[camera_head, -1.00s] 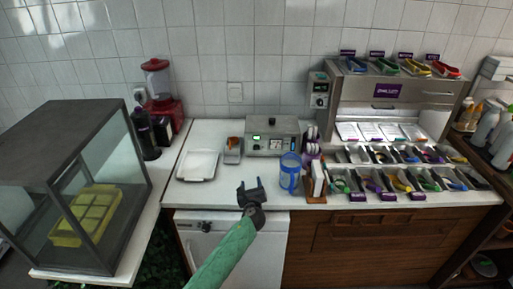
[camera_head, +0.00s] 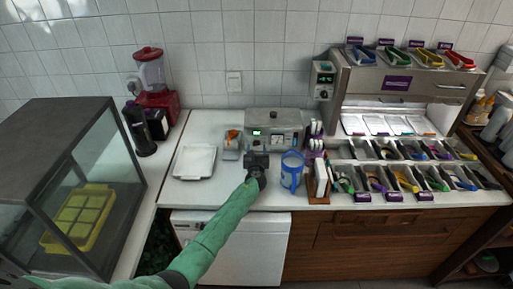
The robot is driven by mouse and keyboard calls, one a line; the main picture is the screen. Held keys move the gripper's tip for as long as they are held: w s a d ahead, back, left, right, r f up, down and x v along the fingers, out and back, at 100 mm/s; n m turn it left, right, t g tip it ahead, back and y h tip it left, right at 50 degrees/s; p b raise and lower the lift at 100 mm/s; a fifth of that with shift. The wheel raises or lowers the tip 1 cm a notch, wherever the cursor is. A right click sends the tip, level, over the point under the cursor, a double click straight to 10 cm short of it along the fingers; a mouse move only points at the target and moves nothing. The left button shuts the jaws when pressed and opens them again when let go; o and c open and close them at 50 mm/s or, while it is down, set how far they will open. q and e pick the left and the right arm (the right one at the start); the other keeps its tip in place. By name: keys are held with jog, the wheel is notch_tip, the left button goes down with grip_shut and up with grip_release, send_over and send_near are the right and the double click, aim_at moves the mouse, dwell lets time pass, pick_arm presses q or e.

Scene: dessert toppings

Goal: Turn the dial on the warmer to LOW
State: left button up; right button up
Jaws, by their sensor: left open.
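The warmer (camera_head: 288,122) is a silver box with a dark knob on its lid, at the back of the white counter. Its front has a small green-lit display and a pale panel with dark markings; the dial and its setting are too small to read. My left gripper (camera_head: 256,158), on a green-sleeved arm, is open and empty just in front of the warmer's front face, hiding its lower left part. I cannot tell whether it touches the warmer. My right gripper is out of view.
A blue clear pitcher (camera_head: 292,171) stands right of my gripper. A white tray (camera_head: 195,161) and a small container (camera_head: 232,144) are to the left. The topping station (camera_head: 395,95) fills the right side; a glass case (camera_head: 75,190) stands at left.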

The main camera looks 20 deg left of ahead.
pick_arm(q)
jog(key=shift+w+r, duration=0.2)
jog(key=shift+w, duration=0.05)
jog(key=shift+a+f, duration=0.1)
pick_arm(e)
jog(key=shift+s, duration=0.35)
pick_arm(q)
jog(key=shift+w, duration=0.1)
jog(key=shift+f, duration=0.1)
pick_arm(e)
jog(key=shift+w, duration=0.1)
pick_arm(q)
jog(key=c, duration=1)
